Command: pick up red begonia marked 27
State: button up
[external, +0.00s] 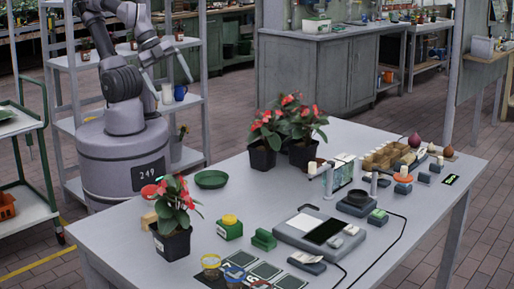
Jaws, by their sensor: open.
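Red-flowered begonias in black pots stand upright on the grey table (226,262). One begonia (175,196) is near the table's front left edge. Two more, a left one (265,128) and a right one (300,118), stand close together at the back, their leaves overlapping. No number 27 is readable on any pot, so I cannot tell which is marked 27. My gripper (168,77) is raised behind the table's far left side, apart from all the plants. It is open and empty.
A green saucer (211,179), a green box with a yellow top (229,228) and a grey scale (318,238) lie on the table. Several small pots and bulbs (385,157) fill its right end. A shelf rack (190,104) stands close behind my arm.

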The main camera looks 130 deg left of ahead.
jog(key=shift+o, duration=0.2)
jog(key=n+g+h+p, duration=0.2)
jog(key=n+g+p, duration=0.4)
send_over(263, 156)
jog(key=s+a, duration=0.3)
notch_tip(263, 156, down, 10)
notch_tip(263, 156, down, 12)
jog(key=b, duration=0.5)
jog(key=f+b, duration=0.1)
jog(key=f, duration=0.1)
jog(key=f+b, duration=0.1)
jog(key=f, duration=0.1)
jog(key=f+b, duration=0.1)
jog(key=shift+a+f, duration=0.4)
jog(key=shift+r, duration=0.15)
